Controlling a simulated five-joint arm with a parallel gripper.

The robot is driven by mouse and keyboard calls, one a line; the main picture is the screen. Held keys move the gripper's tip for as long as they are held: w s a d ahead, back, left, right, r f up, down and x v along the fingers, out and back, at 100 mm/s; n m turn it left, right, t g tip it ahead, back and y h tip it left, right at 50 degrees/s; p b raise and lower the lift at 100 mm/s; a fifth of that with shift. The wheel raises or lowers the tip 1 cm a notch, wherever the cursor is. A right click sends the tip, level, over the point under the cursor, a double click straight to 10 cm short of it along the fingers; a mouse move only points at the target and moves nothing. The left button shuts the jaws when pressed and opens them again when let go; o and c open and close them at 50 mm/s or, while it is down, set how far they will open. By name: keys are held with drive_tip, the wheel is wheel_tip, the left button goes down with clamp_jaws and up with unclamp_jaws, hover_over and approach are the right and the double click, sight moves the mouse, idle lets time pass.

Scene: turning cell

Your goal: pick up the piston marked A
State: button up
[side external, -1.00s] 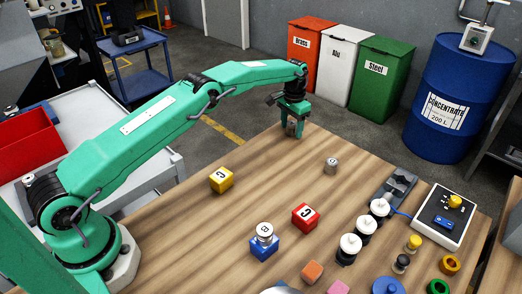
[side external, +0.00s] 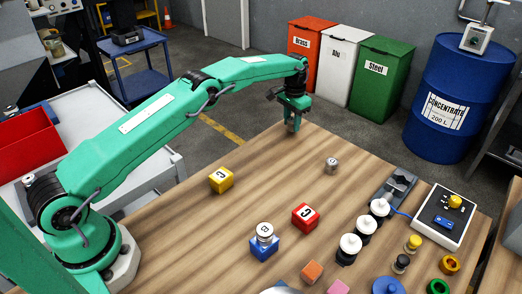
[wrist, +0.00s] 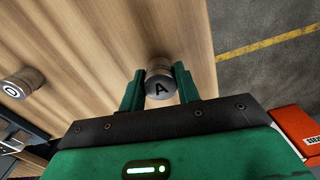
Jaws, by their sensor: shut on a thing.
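The piston marked A (wrist: 160,82) is a short grey metal cylinder with a dark letter on its end. In the wrist view it sits between the two green fingers of my gripper (wrist: 159,90), which are shut on it. In the side view my gripper (side external: 293,118) points down near the table's far corner, with the piston (side external: 293,127) showing small below its fingers. I cannot tell clearly whether the piston is clear of the wood.
Another metal piston (side external: 331,166) stands to the right. A yellow cube (side external: 221,180), a red cube (side external: 305,217) and several black-and-white pieces (side external: 351,245) stand nearer. The table's far edge is close to my gripper.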

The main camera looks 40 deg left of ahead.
wheel_tip(320, 180, up, 2)
drive_tip(key=shift+d+r, duration=0.15)
drive_tip(key=shift+r, duration=0.1)
drive_tip(key=s+d+r, duration=0.5)
drive_tip(key=d+r, duration=0.1)
drive_tip(key=d, duration=0.3)
drive_tip(key=shift+s+d+r, duration=0.35)
drive_tip(key=shift+s+d, duration=0.05)
drive_tip(key=shift+s+r, duration=0.1)
idle(0.3)
